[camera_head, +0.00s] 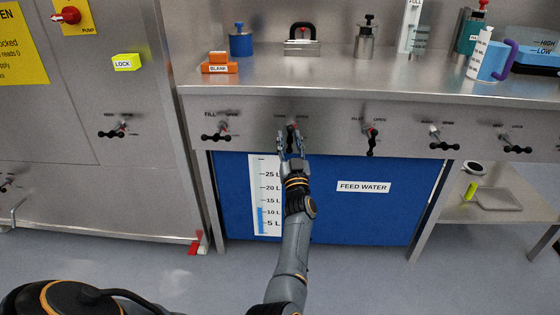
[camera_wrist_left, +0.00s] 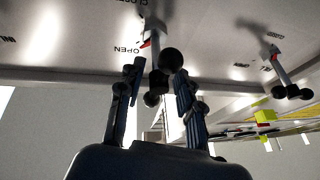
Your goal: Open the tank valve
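The tank valve (camera_head: 292,127) is on the steel front panel, above the blue feed water tank, with a faint "OPEN" label beside it. My left gripper (camera_head: 291,138) reaches up to it from below, and its fingers partly hide the handle. In the left wrist view the valve's black-knobbed handle (camera_wrist_left: 171,60) stands between the two spread fingers of my left gripper (camera_wrist_left: 159,75). A knob is close to the right finger; I cannot tell whether they touch. A bit of red shows on the valve stem. My right gripper is not in view.
A fill valve (camera_head: 217,132) is to the left and an inlet valve (camera_head: 371,139) to the right on the same panel. The blue feed water tank (camera_head: 375,215) has a level scale (camera_head: 265,195). Bottles and an orange block (camera_head: 219,67) stand on the bench above.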

